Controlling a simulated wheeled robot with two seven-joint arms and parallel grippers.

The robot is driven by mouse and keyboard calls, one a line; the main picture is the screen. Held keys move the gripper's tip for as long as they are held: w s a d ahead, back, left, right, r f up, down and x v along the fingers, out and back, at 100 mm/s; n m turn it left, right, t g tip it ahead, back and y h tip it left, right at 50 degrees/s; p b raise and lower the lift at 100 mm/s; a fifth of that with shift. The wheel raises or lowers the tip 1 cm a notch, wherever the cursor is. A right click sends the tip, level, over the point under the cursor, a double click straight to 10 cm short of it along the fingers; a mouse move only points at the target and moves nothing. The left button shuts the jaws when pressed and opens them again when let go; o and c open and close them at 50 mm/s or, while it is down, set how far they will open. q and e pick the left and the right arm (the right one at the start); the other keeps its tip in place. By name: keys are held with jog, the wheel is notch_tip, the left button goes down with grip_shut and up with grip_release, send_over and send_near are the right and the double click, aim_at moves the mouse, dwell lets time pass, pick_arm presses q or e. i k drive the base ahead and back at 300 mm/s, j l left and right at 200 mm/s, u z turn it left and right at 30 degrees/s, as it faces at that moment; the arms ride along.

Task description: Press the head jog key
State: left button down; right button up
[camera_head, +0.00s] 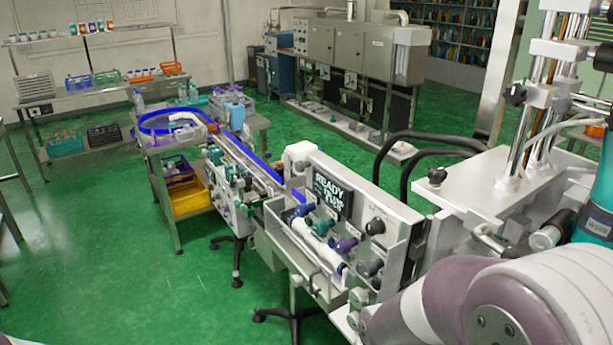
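The sleeve applicator stands in the middle, with an upright grey panel (385,205) and a small dark display (330,192) showing white text that begins "READY". Around the display are a black knob (375,226), a purple knob (346,244) and a grey knob (370,268). I cannot tell which part is the head jog key; no label for it is readable. My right arm (440,305) fills the lower right corner in white and mauve, and its gripper is not visible. My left gripper is not in view.
A long white cylinder (319,243) lies in front of the panel. A conveyor with a blue rail (250,155) runs back left to a round table. The applicator's head column with metal rods (540,110) rises at right, and black hoses (400,145) arch behind the panel. Green floor (110,265) is clear at left.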

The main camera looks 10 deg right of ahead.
aim_at(331, 243)
jog(key=z, duration=0.75)
